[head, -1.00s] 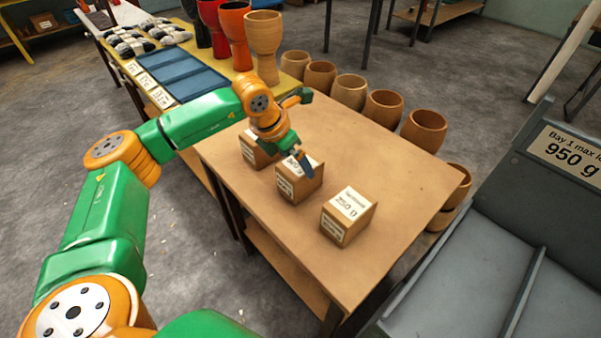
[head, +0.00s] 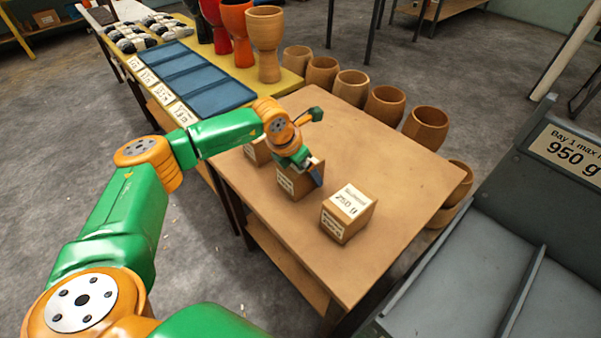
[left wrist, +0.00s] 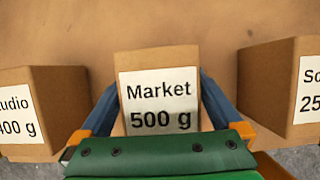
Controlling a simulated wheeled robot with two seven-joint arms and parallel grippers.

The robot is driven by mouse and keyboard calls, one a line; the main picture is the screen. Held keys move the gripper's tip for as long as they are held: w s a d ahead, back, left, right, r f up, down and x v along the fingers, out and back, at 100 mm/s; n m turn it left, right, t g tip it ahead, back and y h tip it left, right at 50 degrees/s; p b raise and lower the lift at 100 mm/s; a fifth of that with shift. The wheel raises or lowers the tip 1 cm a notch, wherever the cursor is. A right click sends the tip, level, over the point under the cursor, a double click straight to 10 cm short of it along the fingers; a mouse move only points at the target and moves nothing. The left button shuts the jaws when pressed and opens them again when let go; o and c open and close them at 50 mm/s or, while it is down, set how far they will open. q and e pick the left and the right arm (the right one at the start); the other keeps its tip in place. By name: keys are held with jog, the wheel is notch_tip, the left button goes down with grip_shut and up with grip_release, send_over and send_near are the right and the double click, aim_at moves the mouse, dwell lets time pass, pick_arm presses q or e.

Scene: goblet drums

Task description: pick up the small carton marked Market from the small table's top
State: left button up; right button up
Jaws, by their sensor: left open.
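The small carton marked Market, 500 g, (left wrist: 158,62) stands on the small table's top (head: 400,190). In the head view it is the middle carton (head: 293,186), partly hidden by my left gripper (head: 300,168). In the left wrist view the open blue fingers (left wrist: 160,92) lie on either side of the carton, with its label facing the camera. Whether the fingers touch its sides is hard to tell. My right gripper is not in view.
A Studio 400 g carton (left wrist: 40,110) stands left of the Market carton, and a 250 g carton (head: 348,214) stands right. Wooden drum shells (head: 384,107) line the table's far side. A grey bay bin (head: 480,270) is at right.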

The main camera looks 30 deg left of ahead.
pick_arm(q)
jog(key=shift+c, duration=0.2)
grip_shut()
